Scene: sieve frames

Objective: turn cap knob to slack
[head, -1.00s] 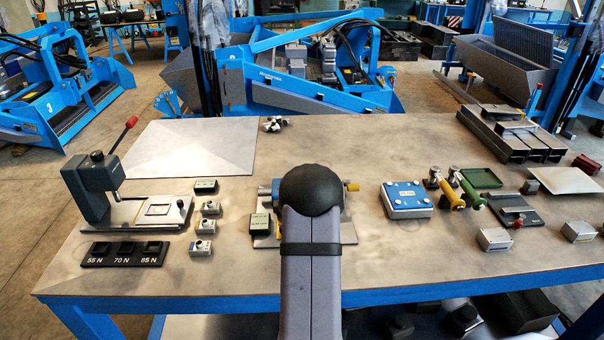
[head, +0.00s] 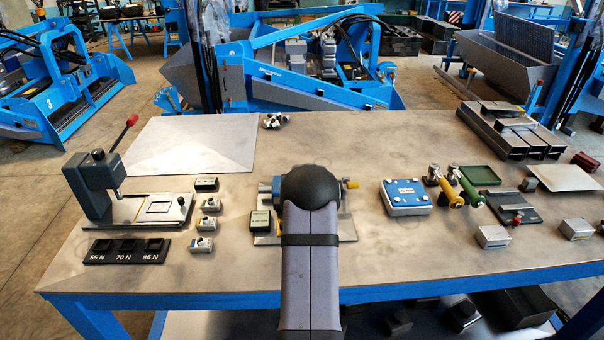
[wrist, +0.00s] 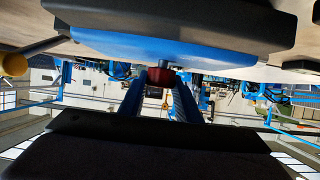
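A dark red cap knob (wrist: 160,77) shows in the wrist view on a short grey stem under a blue body (wrist: 170,48). My gripper (wrist: 160,84) has one blue finger on each side of the knob, close to its sides. I cannot tell whether the fingers press on it. In the head view my arm hides my gripper and the knob. A bench fixture with a blue-grey cylinder (head: 265,187) and a yellow-ended part (head: 352,184) shows on both sides of my arm.
A lever press (head: 95,185) and a slotted tray (head: 125,252) stand at the left. A blue-topped box (head: 406,195), yellow and green handled tools (head: 452,193) and metal channels (head: 510,135) are at the right.

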